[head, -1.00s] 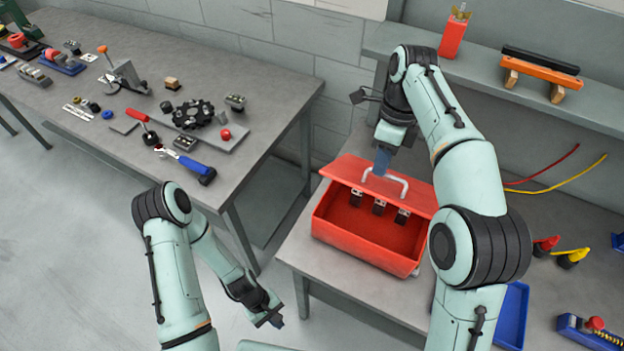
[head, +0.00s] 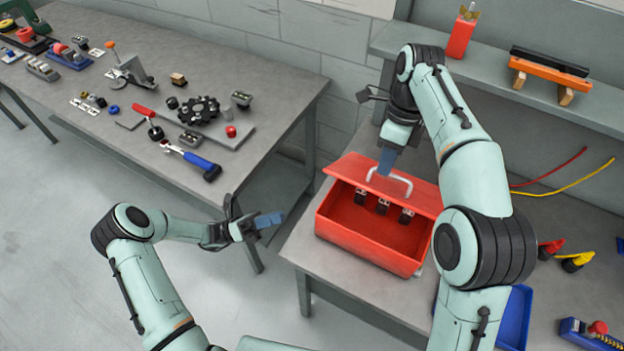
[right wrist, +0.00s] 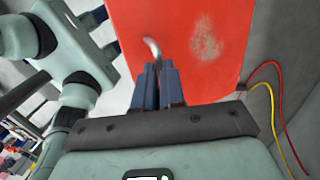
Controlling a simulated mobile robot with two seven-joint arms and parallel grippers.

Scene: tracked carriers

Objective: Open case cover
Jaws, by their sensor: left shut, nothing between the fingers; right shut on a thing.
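The red case (head: 366,244) stands on the right table.
A shelf (head: 480,75) behind the case carries a red bottle (head: 460,35) and an orange level (head: 550,72). A blue tray (head: 515,318) lies right of the case.

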